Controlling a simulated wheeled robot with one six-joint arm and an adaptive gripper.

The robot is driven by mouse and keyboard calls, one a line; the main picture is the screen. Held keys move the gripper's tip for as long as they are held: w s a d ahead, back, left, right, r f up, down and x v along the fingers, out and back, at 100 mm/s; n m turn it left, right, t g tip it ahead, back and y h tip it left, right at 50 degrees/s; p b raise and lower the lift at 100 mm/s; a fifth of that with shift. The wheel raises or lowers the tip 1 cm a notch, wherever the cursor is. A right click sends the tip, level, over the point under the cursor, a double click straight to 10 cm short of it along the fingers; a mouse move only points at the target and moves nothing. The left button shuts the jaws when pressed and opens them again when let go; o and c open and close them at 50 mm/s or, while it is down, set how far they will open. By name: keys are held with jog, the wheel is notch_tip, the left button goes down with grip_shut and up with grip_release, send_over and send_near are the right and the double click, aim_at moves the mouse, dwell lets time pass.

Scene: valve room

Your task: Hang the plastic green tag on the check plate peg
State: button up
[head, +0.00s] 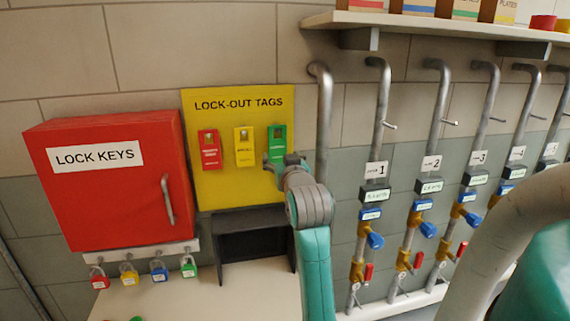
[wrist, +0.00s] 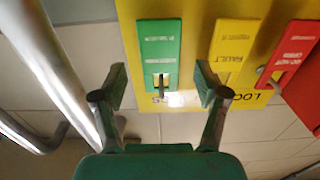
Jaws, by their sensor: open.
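The green tag (head: 277,138) hangs at the right end of a row on the yellow LOCK-OUT TAGS board (head: 237,189). In the wrist view, which looks upside down, the green tag (wrist: 159,42) hangs by its slot on a small peg. My gripper (head: 276,161) is at the board, just below the green tag. In the wrist view my gripper (wrist: 161,82) is open, its fingers apart on either side of the tag's slotted end, with nothing held. Pegs stick out from the pipes, such as the peg on pipe 1 (head: 389,126). I cannot read which is the check plate.
A red tag (head: 209,150) and a yellow tag (head: 244,147) hang beside the green one. A red LOCK KEYS box (head: 112,187) is at left, with several padlocks below. Several numbered pipes with valves stand at right, under a shelf (head: 428,24) with boxes.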

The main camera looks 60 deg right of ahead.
aim_at(278, 146)
jog(key=shift+x, duration=3.3)
jog(key=shift+a, duration=0.1)
jog(key=c, duration=1.2)
jog(key=shift+o, duration=0.2)
jog(key=shift+r, duration=0.65)
jog(key=shift+a, duration=0.1)
jog(key=v, duration=0.7)
jog(key=shift+s, duration=0.15)
